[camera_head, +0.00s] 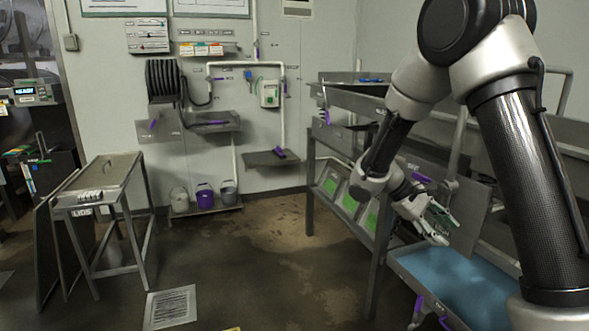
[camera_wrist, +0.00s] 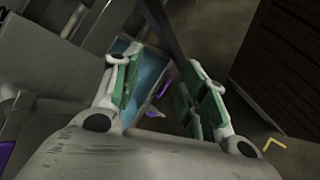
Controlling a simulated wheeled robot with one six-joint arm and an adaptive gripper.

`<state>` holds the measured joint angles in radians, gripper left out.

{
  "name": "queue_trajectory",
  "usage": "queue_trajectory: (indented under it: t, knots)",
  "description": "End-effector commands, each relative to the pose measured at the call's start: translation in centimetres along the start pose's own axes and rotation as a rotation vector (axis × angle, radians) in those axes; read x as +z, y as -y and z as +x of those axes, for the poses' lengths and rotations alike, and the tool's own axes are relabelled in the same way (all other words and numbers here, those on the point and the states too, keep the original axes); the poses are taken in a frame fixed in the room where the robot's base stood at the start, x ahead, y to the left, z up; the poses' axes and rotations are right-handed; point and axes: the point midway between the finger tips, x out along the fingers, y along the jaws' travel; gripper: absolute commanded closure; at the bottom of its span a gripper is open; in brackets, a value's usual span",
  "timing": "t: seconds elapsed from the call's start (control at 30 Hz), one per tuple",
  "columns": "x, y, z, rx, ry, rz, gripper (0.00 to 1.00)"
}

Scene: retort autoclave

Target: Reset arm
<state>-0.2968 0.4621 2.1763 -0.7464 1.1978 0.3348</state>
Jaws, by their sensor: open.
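My arm reaches in from the right in the head view. My gripper (camera_head: 440,218) hangs near the metal workstation at the right, just above a tray with a blue surface (camera_head: 450,275). In the wrist view my gripper (camera_wrist: 160,75) has its two green-padded fingers spread apart with nothing between them. Part of the blue tray (camera_wrist: 150,72) shows beyond the fingers there, with purple handles beside it.
A metal stand marked LIDS (camera_head: 105,185) is at the left. Buckets (camera_head: 205,195) sit on a low shelf by the back wall. A hose reel (camera_head: 165,80) hangs above. A floor drain (camera_head: 170,307) lies in front. The wet middle floor is clear.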

Motion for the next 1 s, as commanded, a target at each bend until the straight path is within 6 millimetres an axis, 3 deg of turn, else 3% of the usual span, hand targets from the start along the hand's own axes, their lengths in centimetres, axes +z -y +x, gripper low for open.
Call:
queue_trajectory:
  t: [0.03, 0.2, 0.5, 0.67, 0.8, 1.0]
  knots:
    - [2.4, 0.3, -0.3, -0.08, -0.034, 0.018, 0.57]
    - [9.3, 2.9, -1.3, -0.341, -0.185, 0.088, 0.57]
    - [18.4, 6.3, -4.0, -0.637, -0.516, 0.333, 0.57]
    - [22.3, 6.8, -4.9, -0.697, -0.661, 0.479, 0.57]
    - [24.6, 5.8, -5.4, -0.678, -0.756, 0.559, 0.57]
    - [25.9, 5.0, -5.7, -0.664, -0.805, 0.608, 0.57]
